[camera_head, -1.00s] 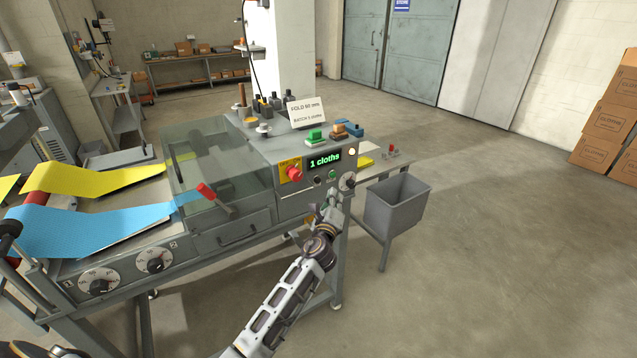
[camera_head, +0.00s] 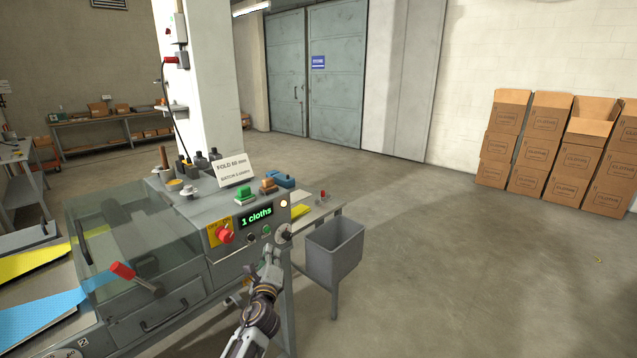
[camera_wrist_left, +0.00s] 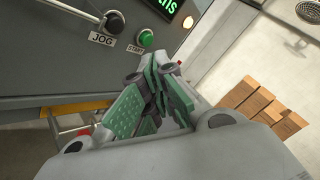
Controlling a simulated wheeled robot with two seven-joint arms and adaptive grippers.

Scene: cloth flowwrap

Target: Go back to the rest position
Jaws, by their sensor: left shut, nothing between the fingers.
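My left gripper (camera_head: 271,254) is in front of the machine's control panel, low and just left of the grey bin. In the left wrist view its green-padded fingers (camera_wrist_left: 158,95) are closed together with nothing between them. The wrapping machine (camera_head: 190,240) has a lit display (camera_head: 257,216) reading "1 cloths", a red stop button (camera_head: 224,235) and a dial (camera_head: 284,233). In the left wrist view the green start button (camera_wrist_left: 146,38) and the jog switch (camera_wrist_left: 112,22) are beyond the fingers, apart from them. My right gripper is not in view.
A grey bin (camera_head: 334,252) stands right of the machine, close to my left gripper. A red-handled lever (camera_head: 124,271) sticks out at the machine's front. Cardboard boxes (camera_head: 536,141) are stacked by the far right wall.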

